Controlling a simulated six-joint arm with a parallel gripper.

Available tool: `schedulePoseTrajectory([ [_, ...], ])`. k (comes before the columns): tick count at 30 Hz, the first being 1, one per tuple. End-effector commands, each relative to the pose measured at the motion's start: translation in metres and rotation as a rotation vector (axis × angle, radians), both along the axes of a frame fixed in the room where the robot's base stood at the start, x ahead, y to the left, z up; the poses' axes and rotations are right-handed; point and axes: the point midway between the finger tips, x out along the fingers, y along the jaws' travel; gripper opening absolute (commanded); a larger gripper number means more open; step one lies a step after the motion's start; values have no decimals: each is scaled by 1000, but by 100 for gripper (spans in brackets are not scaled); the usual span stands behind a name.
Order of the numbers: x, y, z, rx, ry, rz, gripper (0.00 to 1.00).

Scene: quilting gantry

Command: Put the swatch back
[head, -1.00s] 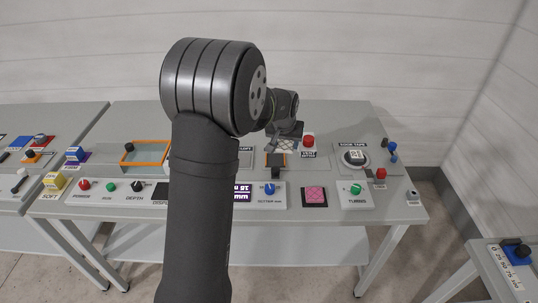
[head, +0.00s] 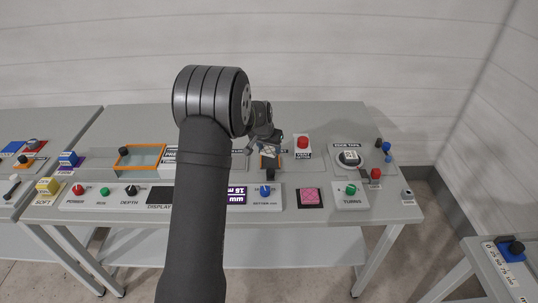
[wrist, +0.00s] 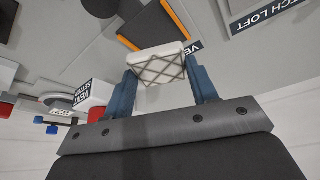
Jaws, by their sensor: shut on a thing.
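My gripper (wrist: 165,88) is shut on a white swatch (wrist: 157,66) with a dark criss-cross pattern, held between its two blue fingers. In the head view my gripper (head: 268,147) hangs over the middle bench, and the swatch is small and partly hidden there. A dark pad with an orange edge (wrist: 153,27) lies just beyond the swatch in the wrist view; it also shows below my gripper in the head view (head: 270,165). The swatch looks clear of the pad. A pink patterned square (head: 311,198) lies on a dark base at the bench front.
A red button (head: 303,141) with a vent label stands just right of my gripper. A round tape dial (head: 349,158) and several knobs are farther right. An orange-framed tray (head: 139,157) and a control strip (head: 120,193) are at left. My arm hides the middle-left bench.

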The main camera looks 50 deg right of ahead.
Motion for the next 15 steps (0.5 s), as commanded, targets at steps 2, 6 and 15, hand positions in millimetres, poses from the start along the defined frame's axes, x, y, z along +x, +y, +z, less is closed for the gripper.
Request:
schedulePoseTrajectory([
  [2,-1,1,-11,3,2,0,29],
  [6,-1,1,-32,3,3,1,29],
  [15,-1,0,-36,1,1,1,29],
])
